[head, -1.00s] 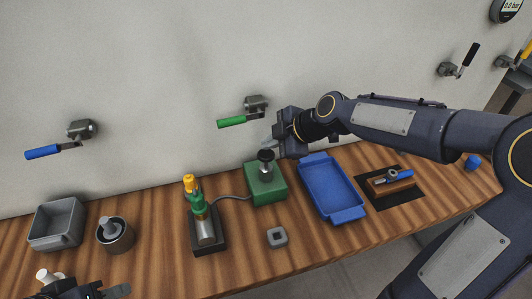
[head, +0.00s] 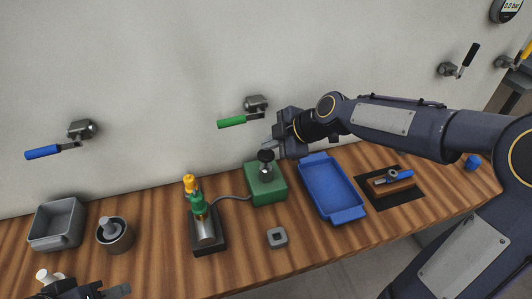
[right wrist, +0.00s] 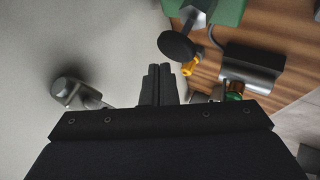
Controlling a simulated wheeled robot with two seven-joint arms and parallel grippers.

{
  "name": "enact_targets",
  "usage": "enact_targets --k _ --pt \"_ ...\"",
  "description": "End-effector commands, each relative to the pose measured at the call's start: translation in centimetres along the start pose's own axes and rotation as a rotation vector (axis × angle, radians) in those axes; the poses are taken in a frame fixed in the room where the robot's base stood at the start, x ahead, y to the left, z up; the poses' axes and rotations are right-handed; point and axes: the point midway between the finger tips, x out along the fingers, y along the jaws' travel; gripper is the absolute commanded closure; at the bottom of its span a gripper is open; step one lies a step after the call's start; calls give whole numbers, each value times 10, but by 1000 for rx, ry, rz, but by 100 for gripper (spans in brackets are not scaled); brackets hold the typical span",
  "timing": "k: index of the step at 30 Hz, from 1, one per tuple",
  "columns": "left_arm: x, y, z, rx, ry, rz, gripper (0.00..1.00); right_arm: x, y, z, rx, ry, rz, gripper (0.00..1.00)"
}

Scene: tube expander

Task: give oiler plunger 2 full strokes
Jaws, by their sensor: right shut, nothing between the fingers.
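The oiler is a green box (head: 267,187) on the wooden bench, with a plunger on top that ends in a round black knob (head: 265,155). The plunger's metal shaft shows between knob and box. My right gripper (head: 270,143) is shut and empty, just above and beside the knob in the head view.
A hose links the oiler to a fixture (head: 206,235) with a green and yellow top. A blue tray (head: 331,190) lies right of the oiler, a grey square block (head: 277,237) in front. A green-handled valve (head: 232,121) is on the wall behind.

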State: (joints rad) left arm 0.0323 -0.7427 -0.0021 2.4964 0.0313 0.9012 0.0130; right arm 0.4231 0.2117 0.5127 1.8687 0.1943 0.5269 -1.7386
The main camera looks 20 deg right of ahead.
Motion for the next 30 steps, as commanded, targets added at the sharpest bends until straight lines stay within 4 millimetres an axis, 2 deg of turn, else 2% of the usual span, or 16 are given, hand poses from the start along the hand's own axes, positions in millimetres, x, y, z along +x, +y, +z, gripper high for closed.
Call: enact_targets --k 11,22,30 --pt "0 0 0 0 0 0 64 0 0 0 0 0 0 100" --pt "13 -6 6 0 0 0 64 6 -5 5 0 0 0 100" --pt "13 -6 6 0 0 0 64 6 -4 4 0 0 0 100"
